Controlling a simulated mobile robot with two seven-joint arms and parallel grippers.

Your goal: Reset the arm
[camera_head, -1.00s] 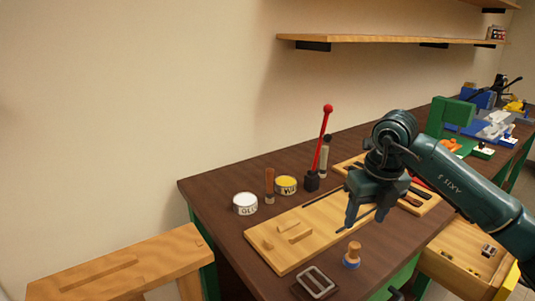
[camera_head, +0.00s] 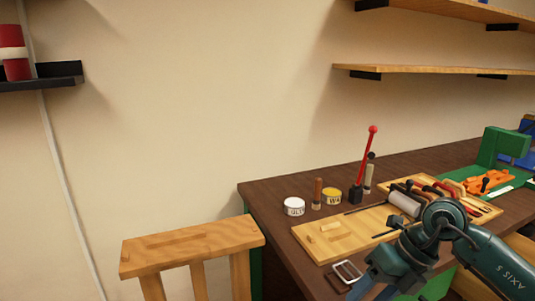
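My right arm comes in from the right, over the front edge of the brown workbench (camera_head: 265,195). Its gripper (camera_head: 372,292) is at the bottom of the picture, pointing down and left, close to the metal buckle-like frame (camera_head: 347,271). The fingertips are partly cut off by the picture edge, so I cannot tell how far apart they are. I see nothing held. My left arm and gripper are not in view.
A light wooden board (camera_head: 335,236) lies on the bench. Behind it stand a white tin (camera_head: 294,207), a yellow tin (camera_head: 332,196) and a red-handled lever (camera_head: 364,160). A wooden stand (camera_head: 190,243) is left of the bench. Shelves (camera_head: 430,70) hang above.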

